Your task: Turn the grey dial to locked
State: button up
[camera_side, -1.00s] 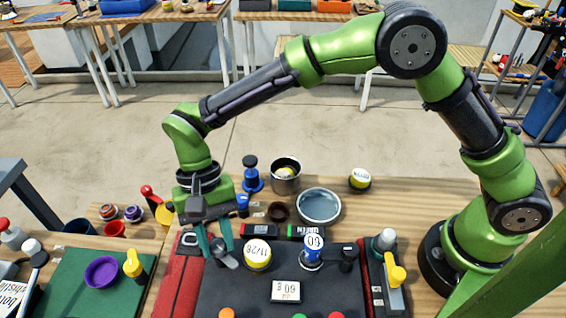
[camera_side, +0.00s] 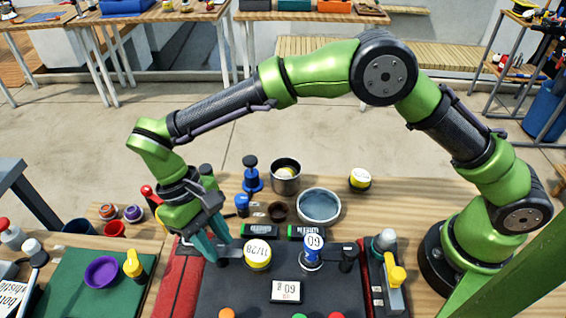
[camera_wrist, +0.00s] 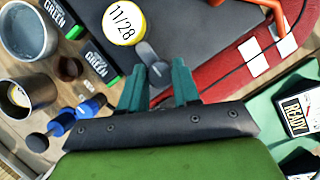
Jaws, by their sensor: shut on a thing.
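In the side view my gripper (camera_side: 219,259) reaches down at a tilt to the left end of the dark panel (camera_side: 230,295), left of the 11/28 piece (camera_side: 258,254). There the fingers largely hide the dial. I cannot read any locked mark or the dial's setting.
A blue-based piece marked 60 (camera_side: 312,247) and a display (camera_side: 286,290) are on the panel. Green-labelled boxes (camera_side: 260,230), a metal cup (camera_side: 286,177) and a grey bowl (camera_side: 319,205) stand behind. Red padding (camera_side: 178,285) lies left; a yellow lever (camera_side: 395,272) stands right.

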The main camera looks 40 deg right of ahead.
jog(key=shift+w+a, duration=0.1)
dwell(0.3)
jog(key=o, duration=1)
jog(key=shift+o, duration=0.2)
jog(key=v, duration=1.2)
